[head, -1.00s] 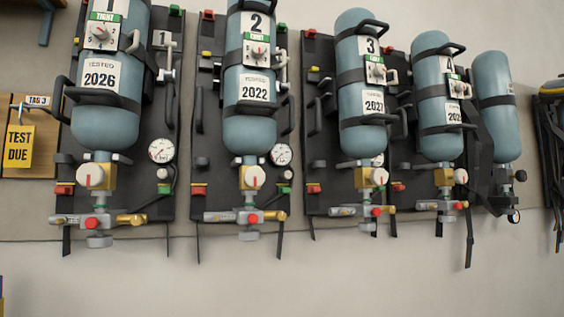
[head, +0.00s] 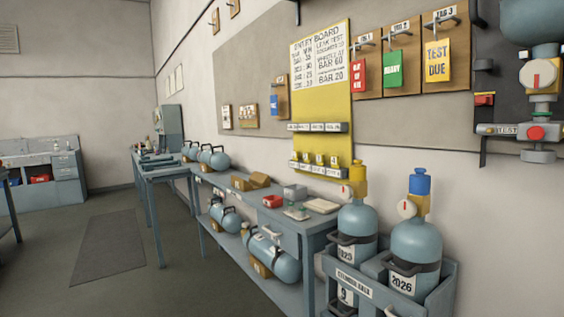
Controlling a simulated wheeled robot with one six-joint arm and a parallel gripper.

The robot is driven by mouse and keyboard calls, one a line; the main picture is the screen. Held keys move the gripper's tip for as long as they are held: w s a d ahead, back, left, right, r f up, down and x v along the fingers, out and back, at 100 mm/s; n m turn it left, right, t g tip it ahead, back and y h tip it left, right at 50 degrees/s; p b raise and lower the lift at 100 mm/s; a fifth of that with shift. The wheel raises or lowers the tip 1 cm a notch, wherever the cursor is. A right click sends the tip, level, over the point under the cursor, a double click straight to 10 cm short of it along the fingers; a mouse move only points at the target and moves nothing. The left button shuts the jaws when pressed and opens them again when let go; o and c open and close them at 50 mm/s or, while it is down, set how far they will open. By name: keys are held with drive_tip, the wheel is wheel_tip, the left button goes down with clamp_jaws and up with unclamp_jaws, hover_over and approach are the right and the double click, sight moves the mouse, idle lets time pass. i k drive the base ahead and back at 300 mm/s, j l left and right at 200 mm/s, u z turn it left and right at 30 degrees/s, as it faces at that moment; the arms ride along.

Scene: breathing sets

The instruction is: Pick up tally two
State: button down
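The yellow entry board (head: 322,108) hangs on the wall right of centre in the head view. Along its lower edge is a row of small yellow tallies (head: 319,161) on a pale strip. Their numbers are too small to read surely, so I cannot tell which is tally two. A second pale labelled strip (head: 319,127) crosses the board above them. My gripper is not in view.
A crate (head: 348,277) with upright cylinders stands at the front right. Tags hang on a wooden panel (head: 402,80) to the right. Open floor (head: 110,290) lies left.

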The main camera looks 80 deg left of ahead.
sight(307, 155)
drive_tip(key=u, duration=2.1)
